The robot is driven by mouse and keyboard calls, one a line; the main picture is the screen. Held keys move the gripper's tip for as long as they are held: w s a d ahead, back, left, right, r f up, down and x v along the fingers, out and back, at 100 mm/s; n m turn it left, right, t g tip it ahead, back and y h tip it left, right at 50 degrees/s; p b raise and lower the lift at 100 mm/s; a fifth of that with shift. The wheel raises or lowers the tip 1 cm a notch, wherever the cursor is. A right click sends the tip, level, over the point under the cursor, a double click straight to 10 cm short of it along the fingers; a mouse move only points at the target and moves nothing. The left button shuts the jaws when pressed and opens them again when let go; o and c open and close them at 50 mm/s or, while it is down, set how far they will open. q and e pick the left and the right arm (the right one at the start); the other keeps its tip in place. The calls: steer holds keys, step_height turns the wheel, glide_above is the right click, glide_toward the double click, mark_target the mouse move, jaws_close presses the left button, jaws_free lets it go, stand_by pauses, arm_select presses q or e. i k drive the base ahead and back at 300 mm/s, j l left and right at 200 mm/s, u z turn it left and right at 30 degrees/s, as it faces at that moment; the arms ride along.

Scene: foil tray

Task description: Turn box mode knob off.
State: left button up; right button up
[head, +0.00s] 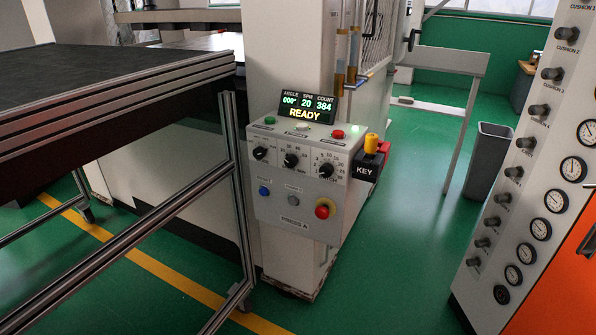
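A grey control box (273,208) marked PRESS A is mounted on the front of a white press column. Three black knobs sit in a row on its sloped face: a left knob (260,153), a middle knob (291,160) and a right knob (326,169). Their labels are too small to read surely, so I cannot tell which is the mode knob or its setting. The display (307,107) above reads READY. Neither of my grippers is in view.
A metal-framed table (120,90) stands left. A gauge panel (530,190) stands right. Green floor (410,240) lies open between.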

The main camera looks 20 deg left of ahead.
mark_target(259, 153)
steer(key=u, duration=0.7)
steer(key=l, duration=0.1)
